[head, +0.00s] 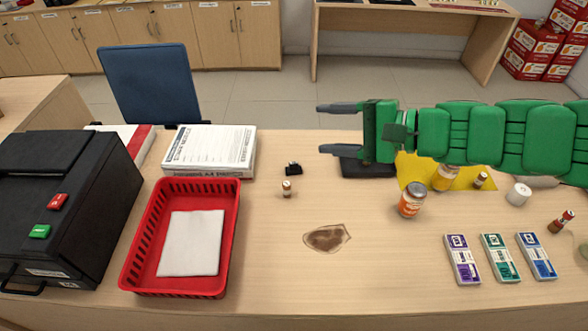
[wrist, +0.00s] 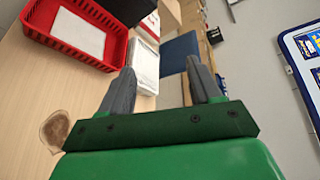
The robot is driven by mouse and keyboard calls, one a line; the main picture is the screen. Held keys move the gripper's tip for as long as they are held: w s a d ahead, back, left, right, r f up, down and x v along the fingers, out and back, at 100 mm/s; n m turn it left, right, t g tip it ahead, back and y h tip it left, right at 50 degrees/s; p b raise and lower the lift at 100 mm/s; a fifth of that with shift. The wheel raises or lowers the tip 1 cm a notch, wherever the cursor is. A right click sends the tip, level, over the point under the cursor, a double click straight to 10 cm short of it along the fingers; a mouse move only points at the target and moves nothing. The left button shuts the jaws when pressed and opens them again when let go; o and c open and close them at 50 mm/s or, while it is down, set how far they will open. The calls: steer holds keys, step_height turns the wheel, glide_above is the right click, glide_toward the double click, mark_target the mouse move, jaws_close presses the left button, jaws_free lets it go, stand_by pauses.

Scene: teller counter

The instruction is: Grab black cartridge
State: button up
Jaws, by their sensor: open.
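A small black object (head: 293,168), which looks like the black cartridge, lies on the counter just right of the white paper box. My gripper (head: 325,128) is open and empty, with its grey fingers pointing left above the far side of the counter. It is to the right of the black object and apart from it. In the wrist view my gripper (wrist: 161,68) has its two fingers spread with nothing between them. I cannot make out the black object in the wrist view.
A tiny brown bottle (head: 287,188) stands close in front of the black object. A red basket (head: 129,255) with a white cloth and the paper box (head: 211,150) are to the left. A brown stain (head: 327,237) marks the counter. A dark flat item (head: 366,168) lies below my gripper.

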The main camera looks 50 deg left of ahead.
steer(key=w+a+m+y, duration=0.3)
steer(key=w+a, duration=0.1)
steer(key=a, duration=0.3)
steer(key=m+t, duration=0.7)
steer(key=m, duration=0.7)
glide_above(295, 164)
steer(key=s+d, duration=0.1)
steer(key=d, duration=0.3)
step_height(295, 164, down, 23)
steer(key=f+m+h, duration=0.1)
steer(key=f, duration=0.4)
steer(key=f+m+t+h, duration=0.1)
steer(key=f, duration=0.3)
steer(key=f+m+h, duration=0.1)
steer(key=f, duration=0.4)
steer(key=shift+s+d+f+t+h, duration=0.1)
steer(key=shift+d+f+t+h, duration=0.2)
steer(key=shift+d+t, duration=0.1)
steer(key=shift+x, duration=1.9)
steer(key=shift+w+a, duration=0.2)
steer(key=shift+a, duration=0.65)
steer(key=shift+x, duration=1.15)
steer(key=shift+c, duration=0.4)
